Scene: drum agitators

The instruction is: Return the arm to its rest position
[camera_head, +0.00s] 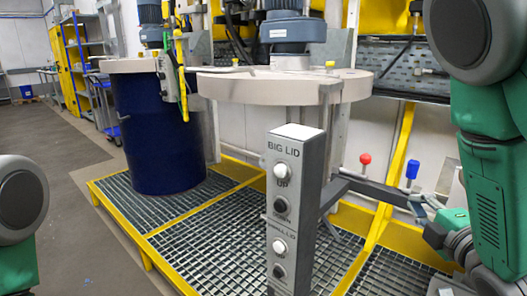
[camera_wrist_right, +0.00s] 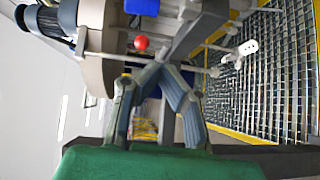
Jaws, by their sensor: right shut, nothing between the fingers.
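My right arm (camera_head: 490,200) comes down along the right edge of the head view, bent, with green and grey links. My right gripper (camera_head: 428,212) is low at its side, partly cut by the arm and the frame. In the right wrist view its two grey fingers meet at the tips (camera_wrist_right: 155,72), shut and empty. It is near the valve bar with the red knob (camera_head: 365,158) and blue knob (camera_head: 412,168); I cannot tell if it touches. Part of my left arm (camera_head: 20,205) shows at the left edge; its gripper is out of view.
A grey control post (camera_head: 294,190) labelled BIG LID stands in the middle with several buttons. Behind it are a large round lid (camera_head: 285,87) and a blue drum (camera_head: 155,130) on a yellow-edged grating (camera_head: 200,225). Open floor (camera_head: 40,140) lies to the left.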

